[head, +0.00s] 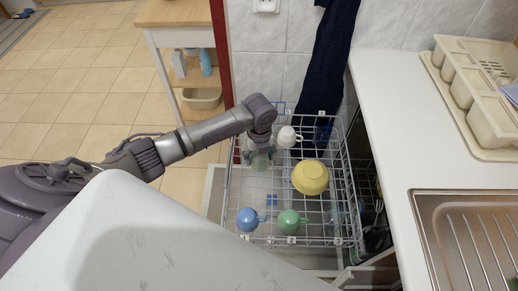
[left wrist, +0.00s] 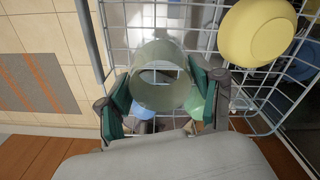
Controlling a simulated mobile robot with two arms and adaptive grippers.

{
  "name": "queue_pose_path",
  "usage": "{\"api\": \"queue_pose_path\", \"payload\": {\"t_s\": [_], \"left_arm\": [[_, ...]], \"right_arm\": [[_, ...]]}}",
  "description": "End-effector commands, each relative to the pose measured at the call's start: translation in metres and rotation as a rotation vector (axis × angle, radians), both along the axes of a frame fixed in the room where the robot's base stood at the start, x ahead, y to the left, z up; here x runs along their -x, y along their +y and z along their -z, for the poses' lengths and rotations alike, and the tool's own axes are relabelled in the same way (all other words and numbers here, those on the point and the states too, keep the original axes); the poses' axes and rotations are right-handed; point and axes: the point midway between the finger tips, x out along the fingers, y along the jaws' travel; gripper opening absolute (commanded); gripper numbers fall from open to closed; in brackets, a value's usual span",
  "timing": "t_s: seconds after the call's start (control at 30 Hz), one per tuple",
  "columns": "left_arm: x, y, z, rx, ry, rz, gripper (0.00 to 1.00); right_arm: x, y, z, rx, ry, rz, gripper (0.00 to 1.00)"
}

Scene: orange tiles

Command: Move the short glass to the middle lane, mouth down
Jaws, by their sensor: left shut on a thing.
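The short glass (left wrist: 160,98) is clear with a faint green tint. My left gripper (left wrist: 163,92) is shut on it, with one dark green-padded finger on each side. In the head view the glass (head: 262,163) shows just under my left gripper (head: 259,148), over the left part of the wire dish rack (head: 333,205). I cannot tell which end of the glass is its mouth, nor whether it touches the wires. Number tags, including 2 (head: 291,240) and 3 (head: 338,240), mark the rack's front edge. My right gripper is not in view.
A white cup (head: 287,137) sits close to the right of the gripper. A yellow bowl (head: 310,177) lies right of the middle. A blue mug (head: 247,219) and a green mug (head: 290,221) stand at the front. The white counter (head: 400,120) borders the rack's right side.

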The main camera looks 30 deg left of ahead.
Motion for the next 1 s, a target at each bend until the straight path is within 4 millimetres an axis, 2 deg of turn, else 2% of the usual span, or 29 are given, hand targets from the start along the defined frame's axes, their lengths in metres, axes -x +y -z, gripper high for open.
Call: {"api": "queue_pose_path", "payload": {"t_s": [0.1,0.3,0.57,1.0], "left_arm": [[-0.012,0.007,0.000,-0.001,-0.005,0.176,0.22],[-0.019,0.011,0.003,-0.001,-0.007,0.313,0.22],[-0.019,0.012,0.013,-0.002,-0.008,0.321,0.22],[-0.019,0.012,0.048,-0.002,-0.009,0.320,0.22]], "right_arm": [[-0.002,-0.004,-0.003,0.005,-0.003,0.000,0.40],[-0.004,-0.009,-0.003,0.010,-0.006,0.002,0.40],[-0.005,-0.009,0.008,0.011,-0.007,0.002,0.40],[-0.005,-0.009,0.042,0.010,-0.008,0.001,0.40]]}}
